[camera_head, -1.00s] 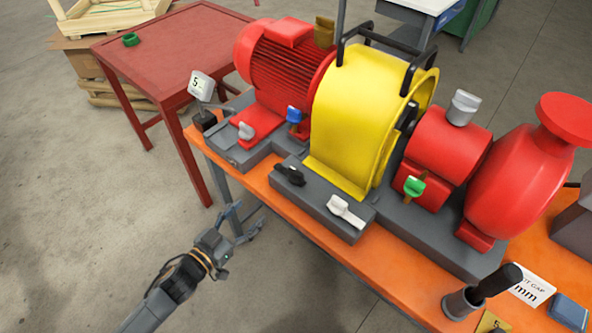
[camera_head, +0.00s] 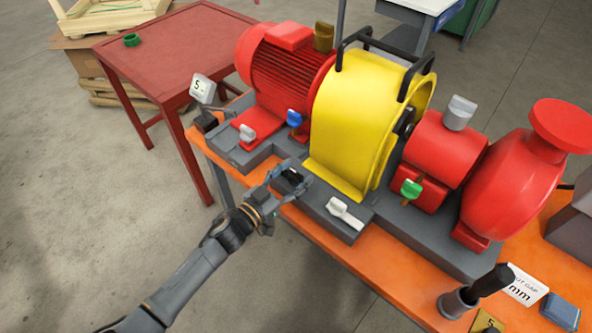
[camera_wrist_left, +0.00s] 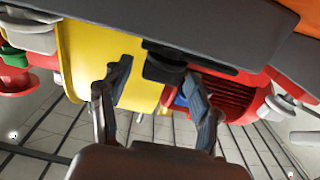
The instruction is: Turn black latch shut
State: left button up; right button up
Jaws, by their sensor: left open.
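The black latch (camera_head: 292,177) sits on the grey base block in front of the yellow guard (camera_head: 345,130). My left gripper (camera_head: 289,180) is at the latch in the head view, with its fingers around it and partly hiding it. In the left wrist view the black latch (camera_wrist_left: 165,68) lies between the open fingertips of my left gripper (camera_wrist_left: 160,88). A gap shows between the latch and each finger, so contact cannot be told. My right gripper is not in view.
A white latch (camera_head: 345,213) sits to the right on the same block. The blue latch (camera_head: 294,118), green latch (camera_head: 411,188) and red motor (camera_head: 285,65) are near. The floor in front is clear.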

pick_arm(q)
jog(key=shift+w+d, duration=0.4)
grip_shut()
jog(key=shift+a, duration=0.1)
